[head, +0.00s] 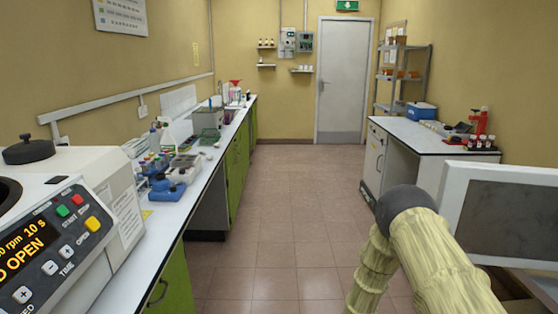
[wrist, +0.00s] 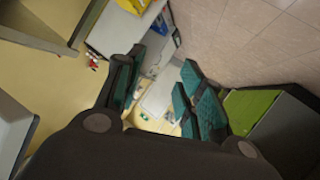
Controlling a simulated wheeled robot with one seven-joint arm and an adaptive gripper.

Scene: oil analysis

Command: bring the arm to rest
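My arm (head: 425,245), in a pale ribbed sleeve with a dark rounded joint, reaches up from the lower right of the head view, over the floor beside the right-hand bench. The gripper itself does not show in the head view. In the wrist view my gripper (wrist: 168,88) has its two teal-padded fingers apart, with nothing held between them. Tiled floor (wrist: 240,35) and furniture show beyond the fingers, well away from them.
A centrifuge (head: 60,235) stands on the left bench (head: 175,215), with several lab items further along. A monitor (head: 505,215) is close on the right, by my arm. The right bench (head: 425,135) holds a blue box (head: 421,111). The middle aisle floor (head: 285,200) is clear to the door (head: 345,80).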

